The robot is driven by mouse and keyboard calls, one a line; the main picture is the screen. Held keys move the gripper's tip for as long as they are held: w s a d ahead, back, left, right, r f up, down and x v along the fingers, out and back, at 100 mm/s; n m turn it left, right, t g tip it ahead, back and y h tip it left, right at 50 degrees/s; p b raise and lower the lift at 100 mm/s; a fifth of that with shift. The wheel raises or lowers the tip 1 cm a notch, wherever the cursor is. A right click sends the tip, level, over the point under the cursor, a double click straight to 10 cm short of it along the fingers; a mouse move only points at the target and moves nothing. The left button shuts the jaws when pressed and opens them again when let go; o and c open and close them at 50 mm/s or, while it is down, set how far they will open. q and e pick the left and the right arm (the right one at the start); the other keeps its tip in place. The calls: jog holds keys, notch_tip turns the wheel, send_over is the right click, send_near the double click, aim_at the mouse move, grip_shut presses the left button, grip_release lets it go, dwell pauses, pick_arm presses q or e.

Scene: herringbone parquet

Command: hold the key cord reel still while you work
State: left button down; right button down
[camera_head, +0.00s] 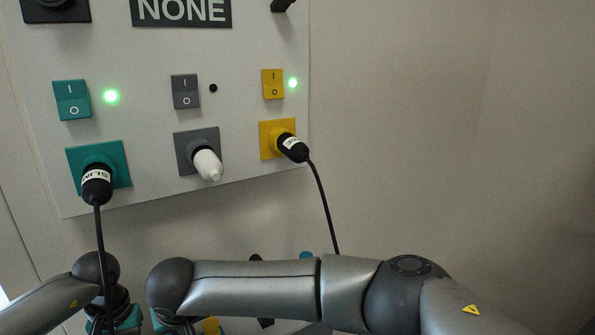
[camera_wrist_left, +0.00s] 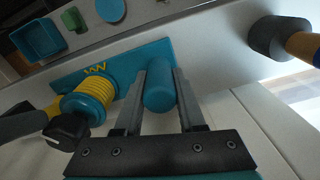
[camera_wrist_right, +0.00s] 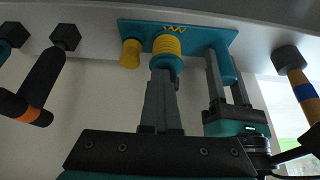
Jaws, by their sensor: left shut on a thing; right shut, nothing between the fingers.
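The key cord reel appears as a ribbed yellow coil on a teal hub (camera_wrist_right: 167,46), mounted on a teal plate (camera_wrist_right: 205,35) with a yellow zigzag mark; it also shows in the left wrist view (camera_wrist_left: 88,100). A teal round post (camera_wrist_left: 160,95) stands on the same plate to the right of the coil. My left gripper (camera_wrist_left: 160,80) is shut on this post, one finger on each side. My right gripper (camera_wrist_right: 160,75) is shut and empty, its fingertips just in front of the hub; whether they touch it cannot be told. In the head view the arms mostly hide the reel.
A yellow knob (camera_wrist_right: 130,53) sits left of the coil. Above is a panel (camera_head: 240,45) with switches, two lit green lamps, black plugs with hanging cables (camera_head: 322,200) and a white plug (camera_head: 207,164).

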jog(key=shift+s+a+r, duration=0.1)
jog(key=shift+s+a, duration=0.25)
jog(key=shift+a, duration=0.1)
jog(key=shift+a, duration=0.15)
jog(key=shift+s+a, duration=0.15)
jog(key=shift+a, duration=0.2)
jog(key=shift+s, duration=0.1)
jog(key=shift+s, duration=0.25)
notch_tip(320, 180, up, 6)
jog(key=shift+f, duration=0.1)
dwell(0.6)
